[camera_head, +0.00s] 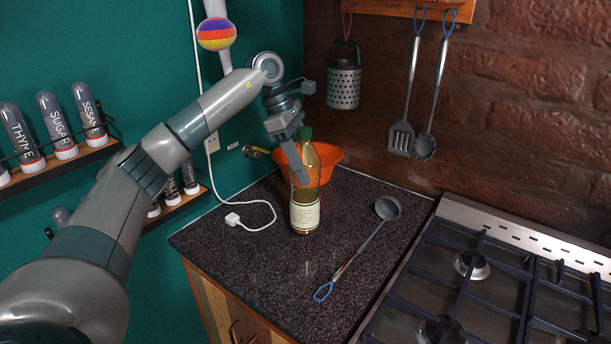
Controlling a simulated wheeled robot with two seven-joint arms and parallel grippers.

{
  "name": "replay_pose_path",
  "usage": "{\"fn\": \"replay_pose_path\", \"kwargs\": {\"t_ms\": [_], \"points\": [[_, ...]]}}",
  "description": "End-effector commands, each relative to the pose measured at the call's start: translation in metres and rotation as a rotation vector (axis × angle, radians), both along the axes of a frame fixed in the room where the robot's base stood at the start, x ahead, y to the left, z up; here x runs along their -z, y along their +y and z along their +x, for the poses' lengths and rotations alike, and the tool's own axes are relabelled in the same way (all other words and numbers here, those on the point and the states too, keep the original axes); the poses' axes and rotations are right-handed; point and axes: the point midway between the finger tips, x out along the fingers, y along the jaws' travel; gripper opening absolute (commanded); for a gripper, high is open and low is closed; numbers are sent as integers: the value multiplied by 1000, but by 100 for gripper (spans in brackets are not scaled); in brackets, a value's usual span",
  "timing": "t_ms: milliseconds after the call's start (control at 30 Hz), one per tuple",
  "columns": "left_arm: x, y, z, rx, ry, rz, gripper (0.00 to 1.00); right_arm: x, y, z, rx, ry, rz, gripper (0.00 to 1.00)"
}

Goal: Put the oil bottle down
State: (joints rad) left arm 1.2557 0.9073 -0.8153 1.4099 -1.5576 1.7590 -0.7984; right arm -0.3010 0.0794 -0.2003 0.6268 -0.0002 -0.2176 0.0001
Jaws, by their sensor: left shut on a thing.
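The oil bottle (305,212) is a clear, greenish bottle with a green cap and a pale label. It is upright at the dark speckled countertop (260,285), left of the ladle. Its base looks at or very near the surface; I cannot tell whether it touches. My left gripper (300,172) is shut on the bottle's upper part, coming from above and left. The gripper hides part of the bottle's left side. My right gripper is not in view.
A ladle (352,258) lies right of the bottle. An orange bowl (328,153) is behind it. A white plug and cable (234,219) lie left. The gas stove (480,285) borders the counter on the right. The front of the counter is clear.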

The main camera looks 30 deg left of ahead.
Motion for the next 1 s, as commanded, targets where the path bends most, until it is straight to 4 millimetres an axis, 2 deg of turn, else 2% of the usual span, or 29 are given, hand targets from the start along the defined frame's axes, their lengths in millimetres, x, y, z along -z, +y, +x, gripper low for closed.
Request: {"fn": "replay_pose_path", "kwargs": {"t_ms": [267, 700, 1000], "points": [[0, 0, 0, 0, -1, -1, 2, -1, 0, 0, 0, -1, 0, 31], [37, 0, -1, 0, 1, -1, 2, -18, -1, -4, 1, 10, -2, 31], [39, 0, 0, 0, -1, -1, 2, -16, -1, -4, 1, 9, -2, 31]]}}
